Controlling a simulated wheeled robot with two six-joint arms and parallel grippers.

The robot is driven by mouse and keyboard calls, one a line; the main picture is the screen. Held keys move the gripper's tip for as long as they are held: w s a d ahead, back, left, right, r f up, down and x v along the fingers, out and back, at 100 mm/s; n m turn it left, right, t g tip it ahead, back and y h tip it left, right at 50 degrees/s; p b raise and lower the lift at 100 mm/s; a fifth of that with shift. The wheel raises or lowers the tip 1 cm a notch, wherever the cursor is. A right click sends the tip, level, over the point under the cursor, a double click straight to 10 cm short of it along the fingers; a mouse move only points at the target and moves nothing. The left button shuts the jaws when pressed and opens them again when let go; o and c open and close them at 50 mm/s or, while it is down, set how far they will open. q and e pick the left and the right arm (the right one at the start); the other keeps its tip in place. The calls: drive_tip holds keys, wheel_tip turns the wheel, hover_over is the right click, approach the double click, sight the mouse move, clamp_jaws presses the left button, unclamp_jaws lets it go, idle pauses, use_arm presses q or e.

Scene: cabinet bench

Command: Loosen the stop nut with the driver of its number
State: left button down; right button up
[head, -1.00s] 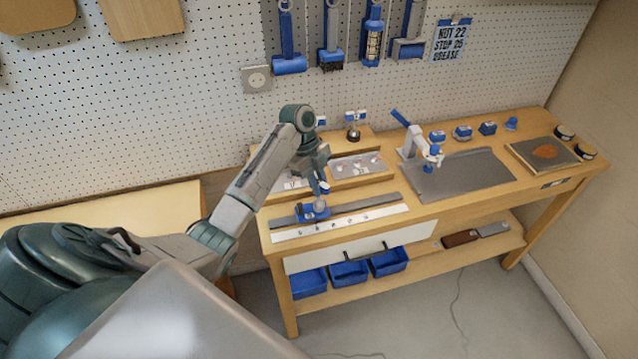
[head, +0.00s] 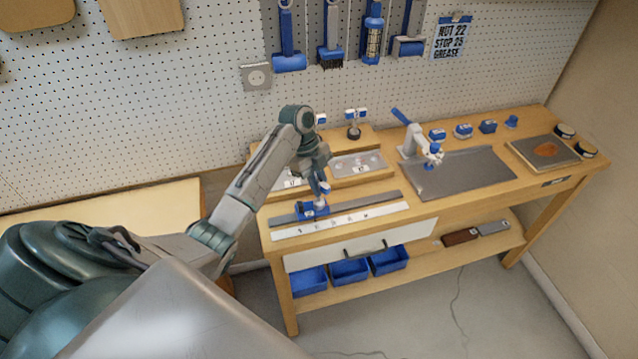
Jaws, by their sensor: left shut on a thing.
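My left gripper (head: 321,186) is over the front left of the bench, shut on a small driver with a blue top (head: 324,189). The driver is mostly hidden by the fingers. Right under it is a blue stop (head: 313,210) on a dark grey rail (head: 365,204). The stop nut is too small to make out, and I cannot tell whether the driver touches it. Another driver (head: 353,131) stands in the wooden rack at the back, with blue and white tags above. A wall note (head: 450,39) reads NUT 22, STOP 05, GREASE. My right gripper is not in view.
A white marked strip (head: 345,222) lies before the rail. Numbered metal plates (head: 358,165) sit behind it. A white and blue clamp (head: 415,145) stands by a grey mat (head: 470,175), which is largely clear. Blue bins (head: 349,271) are below.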

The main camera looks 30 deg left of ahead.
use_arm(q)
drive_tip(key=shift+r+n+t+p, duration=0.1)
drive_tip(key=shift+n+t+p, duration=0.4)
drive_tip(key=shift+n+p, duration=0.75)
drive_tip(key=shift+n+t+p, duration=0.3)
drive_tip(key=shift+n+p, duration=0.35)
drive_tip(key=shift+p, duration=0.15)
drive_tip(key=shift+n+t, duration=0.3)
drive_tip(key=shift+n, duration=0.4)
drive_tip(key=shift+n+t+y, duration=0.3)
drive_tip(key=shift+n+t, duration=0.1)
drive_tip(key=shift+n, duration=1)
